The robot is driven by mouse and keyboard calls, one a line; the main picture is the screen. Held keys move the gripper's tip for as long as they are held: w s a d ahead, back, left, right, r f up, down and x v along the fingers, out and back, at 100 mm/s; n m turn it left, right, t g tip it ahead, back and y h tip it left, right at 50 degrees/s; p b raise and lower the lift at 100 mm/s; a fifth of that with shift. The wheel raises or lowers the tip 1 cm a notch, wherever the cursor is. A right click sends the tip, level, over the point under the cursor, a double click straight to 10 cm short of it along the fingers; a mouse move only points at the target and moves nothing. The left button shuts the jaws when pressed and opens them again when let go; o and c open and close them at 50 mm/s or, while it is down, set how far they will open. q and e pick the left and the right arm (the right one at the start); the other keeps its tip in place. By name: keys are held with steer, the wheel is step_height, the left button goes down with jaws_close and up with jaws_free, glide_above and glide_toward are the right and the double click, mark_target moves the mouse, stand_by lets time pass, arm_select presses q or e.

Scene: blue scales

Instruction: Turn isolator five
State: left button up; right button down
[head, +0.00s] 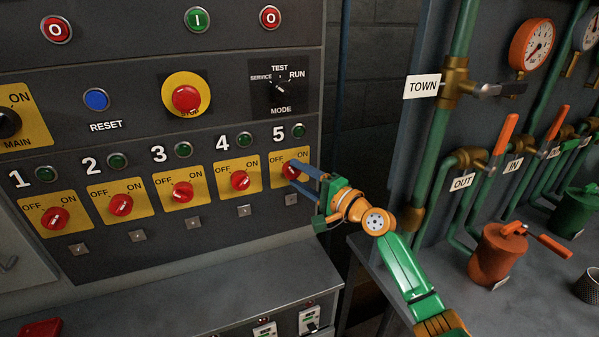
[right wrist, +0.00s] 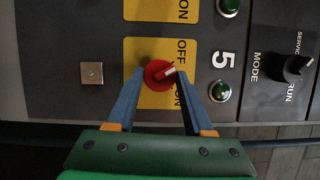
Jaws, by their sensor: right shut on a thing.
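The isolator five knob (head: 290,171) is a red rotary handle on a yellow plate (head: 277,182) marked OFF and ON, below the number 5 and a green lamp (head: 298,131). My right gripper (head: 300,181) reaches it from the right, with its two blue fingers at the knob. In the right wrist view the fingers (right wrist: 160,82) stand on either side of the red knob (right wrist: 153,70), shut on it. The knob's white mark (right wrist: 170,72) points roughly between the OFF and ON labels, a little toward OFF. My left gripper is not in view.
Isolators one to four stand in a row to the left, the fourth knob (head: 239,180) being nearest. The mode switch (head: 279,86) sits above isolator five. Green pipes, an orange valve lever (head: 506,134) and a red canister (head: 497,254) stand to the right.

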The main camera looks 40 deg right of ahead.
steer(key=shift+r+n+g+p, duration=0.15)
steer(key=shift+n+g+p, duration=0.35)
steer(key=shift+n+p, duration=0.5)
steer(key=shift+n, duration=0.4)
steer(key=shift+c, duration=1.5)
jaws_free()
steer(key=shift+s, duration=0.1)
